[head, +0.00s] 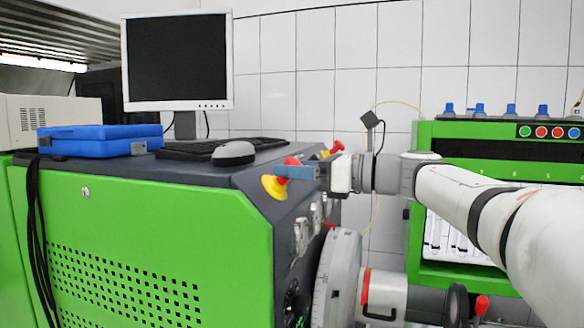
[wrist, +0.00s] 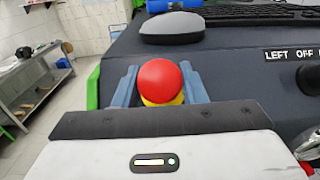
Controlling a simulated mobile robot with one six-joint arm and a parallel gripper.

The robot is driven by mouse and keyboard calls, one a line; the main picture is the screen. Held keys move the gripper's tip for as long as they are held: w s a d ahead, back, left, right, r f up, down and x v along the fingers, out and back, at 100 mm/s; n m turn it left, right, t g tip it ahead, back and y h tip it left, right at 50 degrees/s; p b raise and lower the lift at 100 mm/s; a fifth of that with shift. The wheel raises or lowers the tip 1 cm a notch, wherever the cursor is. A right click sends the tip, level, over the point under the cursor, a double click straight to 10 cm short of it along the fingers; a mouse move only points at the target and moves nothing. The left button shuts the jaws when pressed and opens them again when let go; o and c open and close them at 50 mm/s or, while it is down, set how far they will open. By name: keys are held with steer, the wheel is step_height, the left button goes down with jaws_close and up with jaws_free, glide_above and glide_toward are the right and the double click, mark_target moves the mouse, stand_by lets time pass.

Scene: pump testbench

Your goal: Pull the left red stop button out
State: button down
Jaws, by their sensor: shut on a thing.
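The left red stop button (wrist: 166,81) has a round red head on a yellow base and sits on the dark sloped panel of the green testbench. In the head view the red button (head: 292,162) shows with its yellow base (head: 273,188) to the lower left. My gripper (wrist: 165,88) has its blue-grey fingers on both sides of the red head and is shut on it. In the head view my gripper (head: 296,172) reaches in from the right, and one finger hides part of the button.
A second red button (head: 337,147) is farther back on the panel. A mouse (head: 233,153), keyboard (head: 190,148), monitor (head: 178,62) and blue case (head: 100,140) stand on the bench top. Gauges (head: 301,236) and a large round disc (head: 337,275) lie below my arm.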

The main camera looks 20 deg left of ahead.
steer(key=c, duration=0.9)
jaws_free()
steer(key=shift+d, duration=0.15)
steer(key=d+b, duration=0.1)
steer(key=d, duration=0.6)
steer(key=shift+s+d, duration=0.3)
